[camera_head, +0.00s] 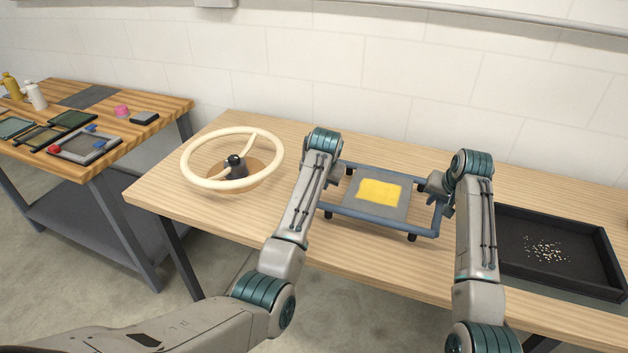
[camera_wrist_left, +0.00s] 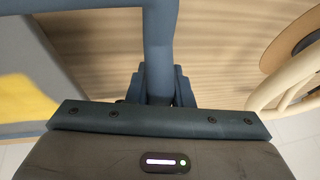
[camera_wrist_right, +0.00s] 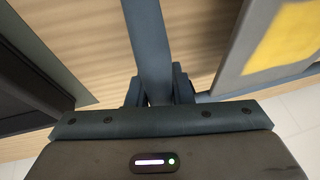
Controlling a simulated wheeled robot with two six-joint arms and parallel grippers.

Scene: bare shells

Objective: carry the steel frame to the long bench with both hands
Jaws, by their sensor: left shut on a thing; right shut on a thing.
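The steel frame (camera_head: 375,222) is a blue-grey tubular rectangle with short dark feet, over the middle of the light wooden bench (camera_head: 290,258). I cannot tell whether its feet touch the top. A grey plate with a yellow patch (camera_head: 380,191) shows inside the frame's outline. My left gripper (camera_head: 336,182) is shut on the frame's left bar, which also shows in the left wrist view (camera_wrist_left: 158,45). My right gripper (camera_head: 438,187) is shut on the right bar, seen in the right wrist view (camera_wrist_right: 150,45). The fingertips are partly hidden by the wrists in the head view.
A cream steering wheel (camera_head: 272,172) stands on a dark hub left of the frame. A black tray (camera_head: 515,268) with small bits lies to the right. Another wooden bench (camera_head: 160,110) at far left holds panels, bottles and a pink item. A wall closes the back.

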